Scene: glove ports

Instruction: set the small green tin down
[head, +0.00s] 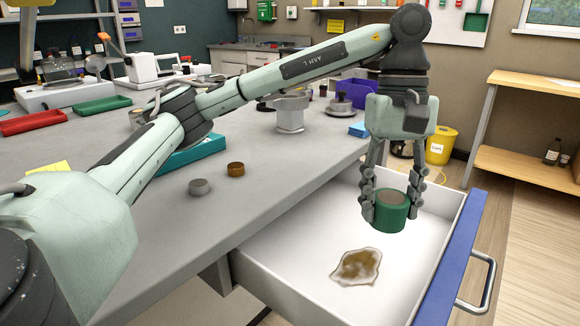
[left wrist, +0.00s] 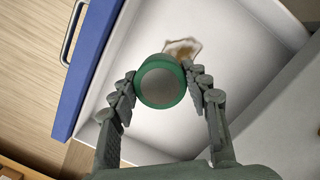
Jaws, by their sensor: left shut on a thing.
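The small green tin (head: 391,212) has a dull grey-brown top. My left gripper (head: 390,200) is shut on it, one finger on each side, and points down over the open drawer (head: 300,262). In the left wrist view the tin (left wrist: 162,82) sits upright between the fingertips of my left gripper (left wrist: 160,88), over the white drawer floor (left wrist: 150,133). I cannot tell whether the tin's underside touches the drawer floor. My right gripper is not in view.
A stained, crumpled piece (head: 357,267) lies in the drawer, near the tin. The drawer has a blue front (head: 452,250) with a metal handle (head: 478,284). The drawer floor is otherwise clear.

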